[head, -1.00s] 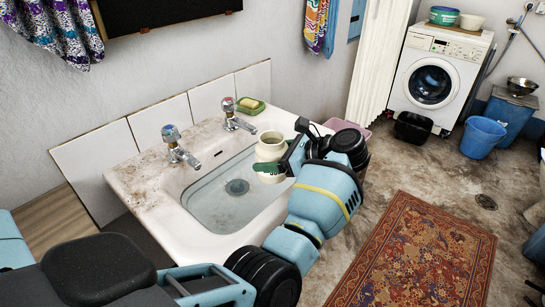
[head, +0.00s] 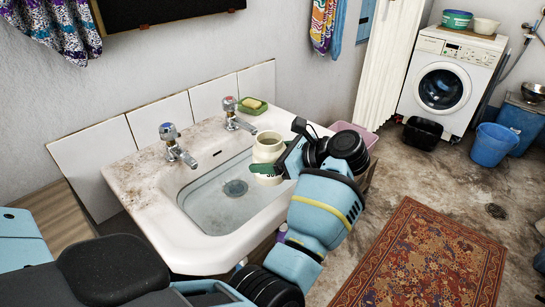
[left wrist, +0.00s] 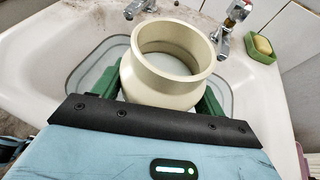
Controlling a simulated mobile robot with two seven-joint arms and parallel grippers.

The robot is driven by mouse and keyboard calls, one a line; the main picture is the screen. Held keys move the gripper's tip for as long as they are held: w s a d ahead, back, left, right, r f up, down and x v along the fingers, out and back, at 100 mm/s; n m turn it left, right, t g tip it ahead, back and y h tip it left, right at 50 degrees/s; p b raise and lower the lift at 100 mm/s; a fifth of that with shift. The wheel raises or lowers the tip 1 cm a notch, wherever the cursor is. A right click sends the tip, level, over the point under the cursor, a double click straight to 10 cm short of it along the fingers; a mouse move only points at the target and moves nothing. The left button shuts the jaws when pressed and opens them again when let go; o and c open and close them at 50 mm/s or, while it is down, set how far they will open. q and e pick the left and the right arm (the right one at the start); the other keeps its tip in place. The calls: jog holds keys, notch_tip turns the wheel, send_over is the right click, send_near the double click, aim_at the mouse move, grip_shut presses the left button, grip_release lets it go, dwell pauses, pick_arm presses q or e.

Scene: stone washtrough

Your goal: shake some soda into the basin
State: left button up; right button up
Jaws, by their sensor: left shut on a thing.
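My left gripper (head: 268,172) is shut on a cream wide-mouthed jar (head: 268,147), with one green finger on each side of it in the left wrist view. The jar (left wrist: 172,62) is open at the top and stands close to upright over the right part of the basin. Its contents are hidden in the head view; the wrist view shows only a pale inside. The white basin (head: 205,245) holds clear, shallow water (head: 222,205) over a dark drain. No soda shows in the water. My right gripper is not in view.
Two taps (head: 177,147) (head: 236,115) stand on the basin's stained back ledge. A green soap dish (head: 252,106) with yellow soap sits at its back right corner. A pink tub (head: 355,135) is right of the basin, and a patterned rug (head: 425,255) lies on the floor.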

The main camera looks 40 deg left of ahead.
pick_arm(q)
jog(key=shift+r, duration=0.2)
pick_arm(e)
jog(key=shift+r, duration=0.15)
pick_arm(q)
jog(key=shift+w+d+r+t+h+p, duration=0.15)
jog(key=shift+r+t+h+p, duration=0.15)
jog(key=shift+h+p, duration=0.65)
jog(key=shift+d+n+t+h+p, duration=0.1)
jog(key=shift+n+t+h+p, duration=0.2)
jog(key=shift+h+p, duration=0.15)
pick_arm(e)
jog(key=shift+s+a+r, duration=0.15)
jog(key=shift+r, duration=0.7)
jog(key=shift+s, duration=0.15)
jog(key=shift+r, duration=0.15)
